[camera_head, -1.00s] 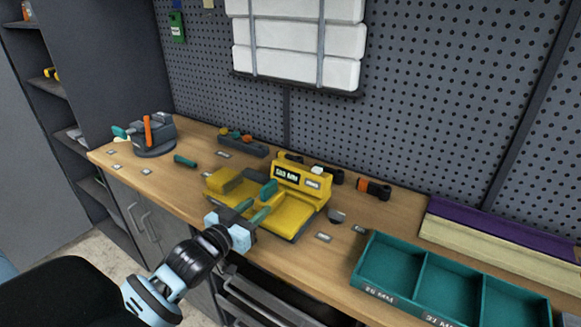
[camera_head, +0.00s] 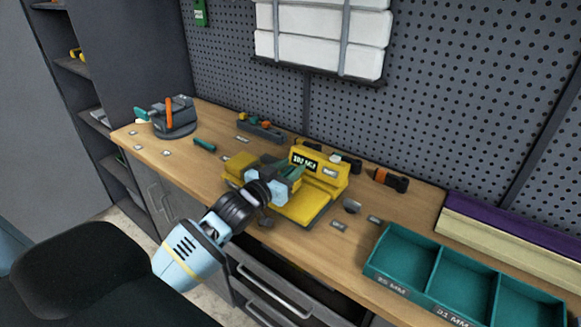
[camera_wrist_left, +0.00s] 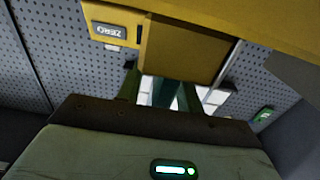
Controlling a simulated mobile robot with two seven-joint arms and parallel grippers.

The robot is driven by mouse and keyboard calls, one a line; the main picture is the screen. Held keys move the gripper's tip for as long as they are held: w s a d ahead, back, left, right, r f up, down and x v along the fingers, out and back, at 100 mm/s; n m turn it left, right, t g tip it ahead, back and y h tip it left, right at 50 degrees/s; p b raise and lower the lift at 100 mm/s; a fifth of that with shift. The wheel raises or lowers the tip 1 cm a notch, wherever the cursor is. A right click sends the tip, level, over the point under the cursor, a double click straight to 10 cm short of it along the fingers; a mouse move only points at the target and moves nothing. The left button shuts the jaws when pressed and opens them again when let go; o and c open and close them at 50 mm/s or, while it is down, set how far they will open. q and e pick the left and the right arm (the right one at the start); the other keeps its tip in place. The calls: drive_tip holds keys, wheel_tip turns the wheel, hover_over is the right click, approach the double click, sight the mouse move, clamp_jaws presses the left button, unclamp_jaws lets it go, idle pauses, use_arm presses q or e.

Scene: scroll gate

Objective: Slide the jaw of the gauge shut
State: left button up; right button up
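The yellow gauge (camera_head: 308,208) lies on the bench, with a display block (camera_head: 318,168) at its back. The display text is too small to read surely. My left gripper (camera_head: 290,171) is over the gauge's middle and hides much of the sliding jaw and its teal handle. In the left wrist view my gripper's green fingers (camera_wrist_left: 160,92) stand apart, with light showing between them. A teal piece (camera_wrist_left: 173,98), probably the handle, shows between them; I cannot tell whether they touch it. A yellow block (camera_wrist_left: 183,50) is just ahead. My right gripper is not in view.
A teal compartment tray (camera_head: 402,255) stands at the right front. A grey fixture with an orange lever (camera_head: 169,116) stands at the far left. Small tools (camera_head: 260,130) line the back. The bench left of the gauge is mostly clear.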

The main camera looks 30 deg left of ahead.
use_arm(q)
drive_tip(key=shift+w, duration=0.45)
clamp_jaws()
